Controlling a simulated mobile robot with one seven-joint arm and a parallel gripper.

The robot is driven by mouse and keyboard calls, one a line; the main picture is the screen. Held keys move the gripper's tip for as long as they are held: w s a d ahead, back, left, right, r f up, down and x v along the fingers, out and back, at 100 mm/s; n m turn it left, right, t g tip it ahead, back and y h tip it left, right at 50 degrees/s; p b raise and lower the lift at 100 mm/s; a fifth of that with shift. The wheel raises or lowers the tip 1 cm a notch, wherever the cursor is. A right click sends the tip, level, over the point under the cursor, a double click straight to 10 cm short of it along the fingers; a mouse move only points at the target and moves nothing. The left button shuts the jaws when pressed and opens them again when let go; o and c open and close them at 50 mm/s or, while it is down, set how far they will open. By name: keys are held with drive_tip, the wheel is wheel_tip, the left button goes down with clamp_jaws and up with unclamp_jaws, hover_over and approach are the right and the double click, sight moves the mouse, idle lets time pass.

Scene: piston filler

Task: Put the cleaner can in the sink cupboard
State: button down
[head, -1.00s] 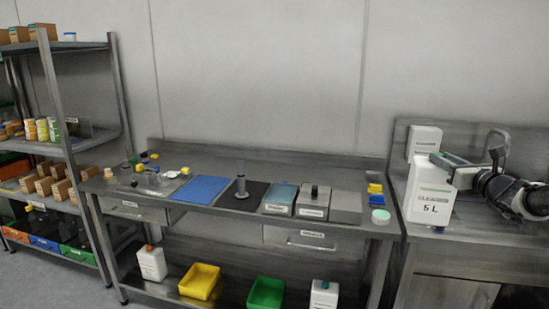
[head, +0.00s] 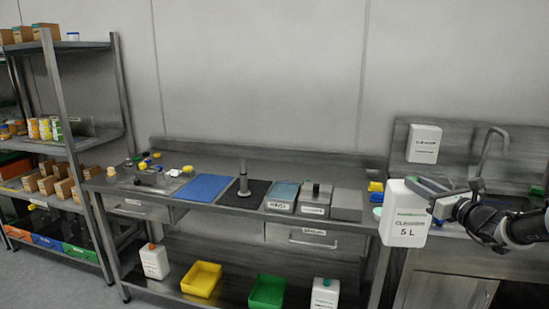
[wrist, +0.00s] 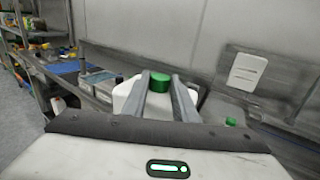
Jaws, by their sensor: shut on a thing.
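The cleaner can (head: 405,215) is a white 5 L canister with a label. It hangs slightly tilted in front of the sink unit's left end, in the head view. My gripper (head: 428,187) is shut on it near its top. In the wrist view my gripper (wrist: 160,90) has its fingers on either side of the can's green cap (wrist: 160,81), with the white can body (wrist: 128,92) partly hidden behind them. The sink cupboard (head: 440,294) is below the sink counter at the lower right. Its front is only partly in view, with a dark opening at the right.
A white cleaner dispenser (head: 424,143) is on the splashback behind the can, beside the tap (head: 487,150). The workbench (head: 345,232) with a blue mat (head: 202,187) and boxes stands left. The floor shows little at the lower left.

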sight(394, 209)
drive_tip(key=s+a+f+y, duration=0.1)
drive_tip(key=a+f, duration=0.1)
drive_tip(key=s+a+f+n+g+y, duration=0.1)
drive_tip(key=a+f, duration=0.1)
drive_tip(key=a, duration=0.1)
drive_tip(key=s+a+f+n+y, duration=0.1)
drive_tip(key=a+f, duration=0.1)
drive_tip(key=a, duration=0.1)
drive_tip(key=shift+s+a, duration=0.1)
drive_tip(key=shift+s, duration=0.2)
drive_tip(key=s+a+f+n+g+y, duration=0.3)
drive_tip(key=s+a+f, duration=0.1)
drive_tip(key=s+a, duration=0.5)
drive_tip(key=s+a+f+n+g+y, duration=0.35)
drive_tip(key=s+a, duration=0.35)
drive_tip(key=a, duration=0.4)
wheel_tip(394, 209, up, 10)
drive_tip(key=p, duration=1.6)
drive_tip(key=shift+w+d+r+m+t+p, duration=0.15)
drive_tip(key=shift+r+m+t+p, duration=0.1)
drive_tip(key=shift+m+t+p, duration=0.15)
drive_tip(key=shift+f+m+t+h, duration=0.1)
drive_tip(key=shift+m+t+h, duration=2.45)
drive_tip(key=shift+h, duration=0.3)
